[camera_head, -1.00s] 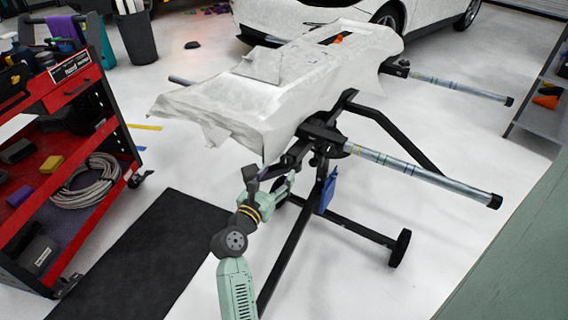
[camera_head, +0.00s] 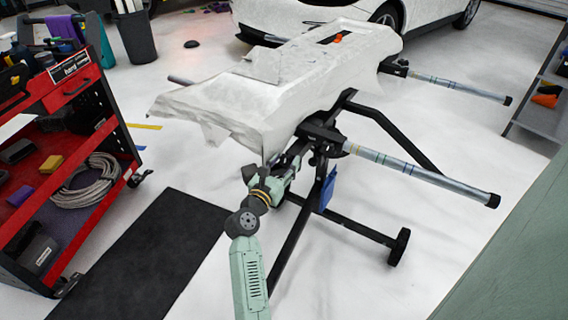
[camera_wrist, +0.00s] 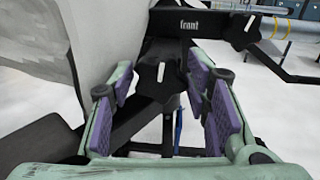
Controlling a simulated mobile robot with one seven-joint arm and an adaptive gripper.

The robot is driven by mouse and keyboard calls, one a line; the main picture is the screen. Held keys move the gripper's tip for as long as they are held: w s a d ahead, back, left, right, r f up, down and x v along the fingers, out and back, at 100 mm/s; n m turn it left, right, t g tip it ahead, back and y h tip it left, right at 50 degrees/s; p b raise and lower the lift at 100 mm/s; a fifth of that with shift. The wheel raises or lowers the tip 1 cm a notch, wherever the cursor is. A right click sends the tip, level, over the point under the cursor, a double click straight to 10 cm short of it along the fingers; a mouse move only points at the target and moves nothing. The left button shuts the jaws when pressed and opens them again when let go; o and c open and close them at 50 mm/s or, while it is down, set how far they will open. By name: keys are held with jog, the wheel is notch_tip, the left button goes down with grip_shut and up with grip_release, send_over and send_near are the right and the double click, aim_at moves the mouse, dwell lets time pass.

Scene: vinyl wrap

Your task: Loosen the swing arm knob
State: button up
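In the wrist view, a black lobed knob (camera_wrist: 158,88) with a pale mark on its face sits straight ahead between my fingers. My gripper (camera_wrist: 162,70) is open, with a purple-padded finger on each side of the knob. Gaps show between the pads and the knob; I cannot tell how deep it sits between them. A second black lobed knob (camera_wrist: 243,32) is up and to the right, beside the bar marked "front" (camera_wrist: 190,25). In the head view, my gripper (camera_head: 287,170) is at the near end of the black stand, under the covered panel; the fingertips are hard to make out.
The white-wrapped panel (camera_head: 240,105) hangs over the stand, close to my gripper's left. A metal tube (camera_head: 425,172) sticks out to the right. Black stand legs (camera_head: 360,230) spread below. A red tool cart (camera_head: 75,150) stands left, past a black mat (camera_head: 145,255).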

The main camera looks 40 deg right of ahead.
jog(key=c, duration=0.6)
jog(key=shift+c, duration=0.2)
jog(key=shift+r+p, duration=0.1)
jog(key=shift+p, duration=0.35)
jog(key=n+p, duration=0.1)
jog(key=p, duration=0.2)
jog(key=shift+w+a+r+n, duration=0.1)
jog(key=shift+r+n, duration=0.2)
jog(key=shift+n, duration=0.1)
jog(key=n+p, duration=0.2)
jog(key=p, duration=0.4)
jog(key=shift+n+g, duration=0.3)
jog(key=shift+n, duration=0.1)
jog(key=n+p, duration=0.2)
jog(key=p, duration=0.1)
jog(key=shift+w+f+n+y+p, duration=0.1)
jog(key=shift+f+n+y+p, duration=0.2)
jog(key=shift+n, duration=0.1)
jog(key=shift+f, duration=0.1)
